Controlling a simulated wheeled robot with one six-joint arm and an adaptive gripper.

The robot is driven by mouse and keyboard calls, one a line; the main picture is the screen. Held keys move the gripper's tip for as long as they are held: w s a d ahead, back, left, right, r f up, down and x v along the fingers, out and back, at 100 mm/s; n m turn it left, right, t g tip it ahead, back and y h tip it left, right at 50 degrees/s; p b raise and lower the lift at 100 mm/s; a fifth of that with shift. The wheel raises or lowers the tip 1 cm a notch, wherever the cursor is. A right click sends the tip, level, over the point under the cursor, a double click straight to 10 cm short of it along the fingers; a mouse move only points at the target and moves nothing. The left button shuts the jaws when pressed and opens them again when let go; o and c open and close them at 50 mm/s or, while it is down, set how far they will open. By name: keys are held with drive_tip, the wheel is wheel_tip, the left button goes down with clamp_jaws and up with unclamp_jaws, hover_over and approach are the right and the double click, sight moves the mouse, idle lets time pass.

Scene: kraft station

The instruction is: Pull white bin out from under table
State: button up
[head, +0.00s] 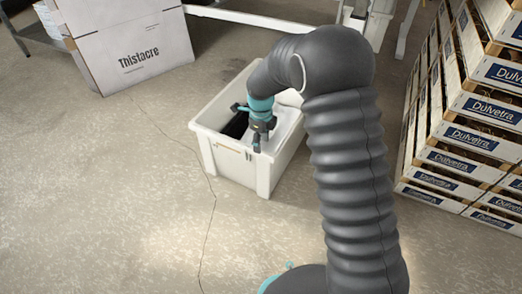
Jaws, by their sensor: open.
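The white bin (240,168) stands upright on the open floor near the middle of the head view. It has an open top, and a dark area and a pale surface show inside. My gripper (257,146) is open, with its fingertips at the near rim of the bin. I cannot tell whether they touch the rim. My arm covers the bin's far right part. Part of a table with a white frame (250,19) shows behind the bin, and floor shows between them.
A large white carton marked Thistacre (140,50) stands at the upper left, by a grey table or shelf (38,32). Stacked wooden crates marked Dulvetra (465,138) fill the right side. The concrete floor (110,200) at left and in front is clear.

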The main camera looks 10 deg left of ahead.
drive_tip(key=shift+r, duration=2.6)
